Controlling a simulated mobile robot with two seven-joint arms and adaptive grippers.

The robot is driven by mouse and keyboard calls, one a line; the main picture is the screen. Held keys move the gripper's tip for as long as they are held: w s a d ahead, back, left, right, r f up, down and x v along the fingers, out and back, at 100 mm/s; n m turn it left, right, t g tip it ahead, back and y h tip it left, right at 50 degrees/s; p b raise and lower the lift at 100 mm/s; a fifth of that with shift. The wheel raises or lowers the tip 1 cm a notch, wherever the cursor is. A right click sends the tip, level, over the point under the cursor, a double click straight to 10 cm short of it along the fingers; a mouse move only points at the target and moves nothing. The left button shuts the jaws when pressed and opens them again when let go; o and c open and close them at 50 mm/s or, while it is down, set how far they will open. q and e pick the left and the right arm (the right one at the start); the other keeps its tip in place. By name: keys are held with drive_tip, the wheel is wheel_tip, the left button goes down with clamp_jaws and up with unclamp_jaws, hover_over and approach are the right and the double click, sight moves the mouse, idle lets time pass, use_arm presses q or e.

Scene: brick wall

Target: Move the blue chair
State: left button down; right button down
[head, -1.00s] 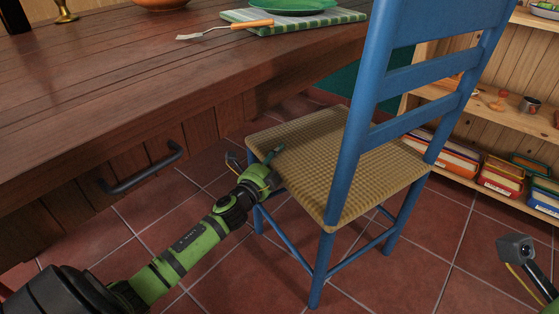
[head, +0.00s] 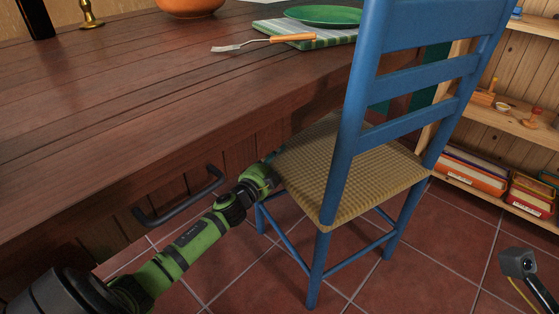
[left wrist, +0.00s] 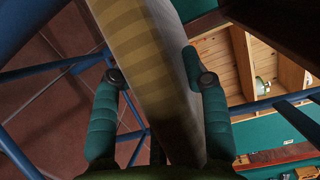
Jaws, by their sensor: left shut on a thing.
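The blue chair (head: 400,85) stands upright at the right of the table in the head view, with a ladder back and a woven tan seat (head: 330,175). My left gripper (head: 272,166) is at the left edge of the seat. In the left wrist view, my left gripper's two teal fingers (left wrist: 158,80) lie on either side of the seat edge (left wrist: 150,50), shut on it. Part of my right arm shows at the lower right of the head view, but its fingers are out of sight.
A wooden table (head: 140,110) with a dark handle (head: 180,198) fills the left. Shelves with books (head: 470,172) stand at the right. Red floor tiles show below the chair.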

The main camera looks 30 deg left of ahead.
use_arm(q)
drive_tip(key=shift+a, duration=0.4)
drive_tip(key=c, duration=0.6)
unclamp_jaws()
drive_tip(key=shift+o, duration=0.2)
drive_tip(key=shift+d, duration=0.1)
drive_tip(key=shift+d, duration=0.1)
drive_tip(key=shift+s, duration=0.6)
drive_tip(key=s, duration=0.6)
drive_tip(key=shift+s+d, duration=0.15)
drive_tip(key=shift+s, duration=0.25)
